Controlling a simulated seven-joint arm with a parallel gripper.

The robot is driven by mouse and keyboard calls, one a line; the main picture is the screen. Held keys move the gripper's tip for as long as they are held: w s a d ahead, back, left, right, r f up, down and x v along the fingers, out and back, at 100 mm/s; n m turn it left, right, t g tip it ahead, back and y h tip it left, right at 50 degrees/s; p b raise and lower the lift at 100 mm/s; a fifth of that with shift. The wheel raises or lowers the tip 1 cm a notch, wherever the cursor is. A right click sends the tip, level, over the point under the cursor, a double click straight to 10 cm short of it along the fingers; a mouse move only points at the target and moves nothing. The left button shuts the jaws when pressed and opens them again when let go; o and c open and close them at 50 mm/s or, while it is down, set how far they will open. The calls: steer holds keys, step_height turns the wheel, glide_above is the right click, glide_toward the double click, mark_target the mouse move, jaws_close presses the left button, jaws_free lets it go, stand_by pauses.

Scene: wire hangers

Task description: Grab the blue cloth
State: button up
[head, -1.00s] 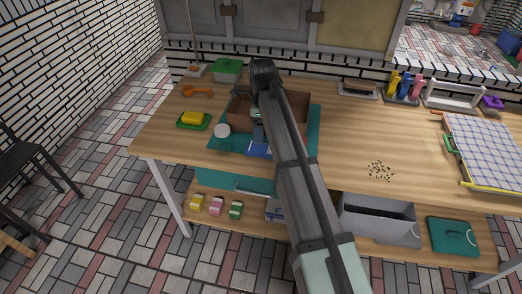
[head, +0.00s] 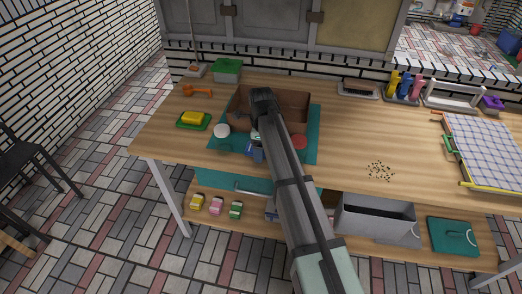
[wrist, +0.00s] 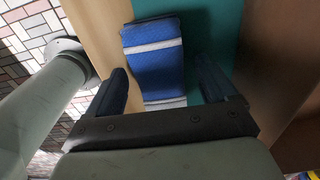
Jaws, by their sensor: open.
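The blue cloth (wrist: 154,58) is a folded strip with a pale band across it. It lies over the teal mat (wrist: 218,28) in the wrist view. My gripper (wrist: 168,82) is open, with one dark finger on each side of the cloth. Small gaps show between the fingers and the cloth, and the jaws are not shut on it. In the head view my arm hides most of the cloth, and my gripper (head: 255,145) is low over the mat.
A white round item (head: 222,130) is on the left and a red round item (head: 299,142) on the right. A yellow sponge (head: 192,118) is farther left. The table's front edge is close.

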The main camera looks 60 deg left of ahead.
steer(key=c, duration=1.1)
steer(key=shift+o, duration=0.2)
steer(key=shift+r, duration=0.15)
